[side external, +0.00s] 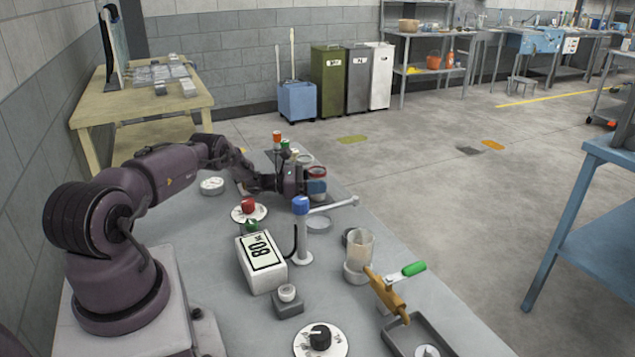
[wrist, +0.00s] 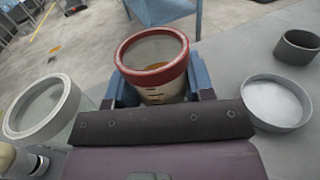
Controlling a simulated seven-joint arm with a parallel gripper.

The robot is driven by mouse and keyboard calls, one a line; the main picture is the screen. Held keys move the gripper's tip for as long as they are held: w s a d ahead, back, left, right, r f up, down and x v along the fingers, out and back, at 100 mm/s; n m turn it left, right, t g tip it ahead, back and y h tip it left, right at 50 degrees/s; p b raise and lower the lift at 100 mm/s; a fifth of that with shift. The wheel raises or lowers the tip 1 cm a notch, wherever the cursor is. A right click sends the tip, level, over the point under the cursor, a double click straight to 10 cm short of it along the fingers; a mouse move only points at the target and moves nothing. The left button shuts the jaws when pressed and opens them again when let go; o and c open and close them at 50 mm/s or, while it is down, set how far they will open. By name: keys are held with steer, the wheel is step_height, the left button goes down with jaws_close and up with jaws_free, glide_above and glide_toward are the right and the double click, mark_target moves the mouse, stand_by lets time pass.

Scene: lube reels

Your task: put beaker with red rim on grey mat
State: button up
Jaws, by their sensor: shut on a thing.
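The beaker with the red rim (wrist: 152,76) is upright between the blue fingers of my gripper (wrist: 157,88). It is see-through, with dark marks on its wall and something amber low inside. In the side external view the beaker (side external: 317,172) is at the far right edge of the bench, and my gripper (side external: 308,181) is shut on it. It appears to be above the bench top, but the exact height is unclear. I cannot clearly make out the grey mat; a dark flat patch (side external: 270,157) at the bench's far end is partly hidden by my arm.
A blue-topped stand (side external: 302,235) with a side arm is close to my gripper. In the wrist view, a pale-rimmed glass (wrist: 40,108) and a shallow dish (wrist: 276,103) flank the held beaker.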

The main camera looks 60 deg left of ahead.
steer(key=shift+f, duration=0.15)
steer(key=o, duration=1)
steer(key=shift+c, duration=0.2)
steer(key=v, duration=0.7)
steer(key=shift+s+a, duration=0.1)
steer(key=shift+s, duration=0.1)
